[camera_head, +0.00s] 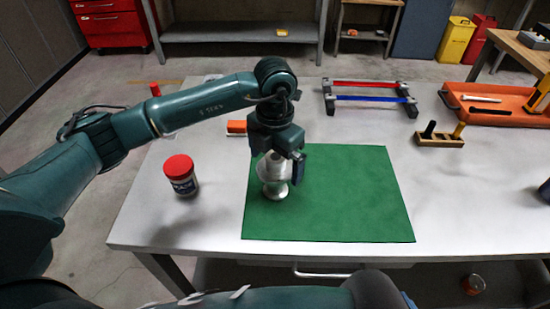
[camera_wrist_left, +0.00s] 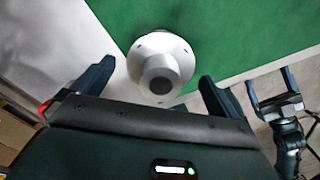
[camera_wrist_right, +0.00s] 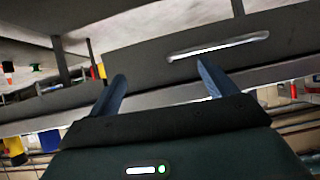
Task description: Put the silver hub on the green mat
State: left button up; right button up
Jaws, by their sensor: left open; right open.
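The silver hub (camera_head: 275,190) stands upright on the left part of the green mat (camera_head: 350,190). My left gripper (camera_head: 279,165) is above the hub, pointing down, with its jaws around the hub's upper part. In the left wrist view the hub (camera_wrist_left: 160,65) shows between the spread fingers (camera_wrist_left: 156,75), with gaps on both sides. The hub's upper part is partly hidden by the gripper in the head view. My right gripper (camera_wrist_right: 162,77) is open and empty, low in front of the table's front side.
A red-lidded jar (camera_head: 181,175) stands left of the mat. An orange block (camera_head: 237,127) lies behind it. A rack with red and blue bars (camera_head: 370,92), a wooden holder (camera_head: 440,138) and an orange tray (camera_head: 490,112) are farther back. The mat's right part is clear.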

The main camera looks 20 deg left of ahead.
pick_arm(q)
notch_tip(320, 180, up, 12)
jog(key=b, duration=0.1)
jog(key=shift+b, duration=0.3)
jog(key=shift+f, duration=0.1)
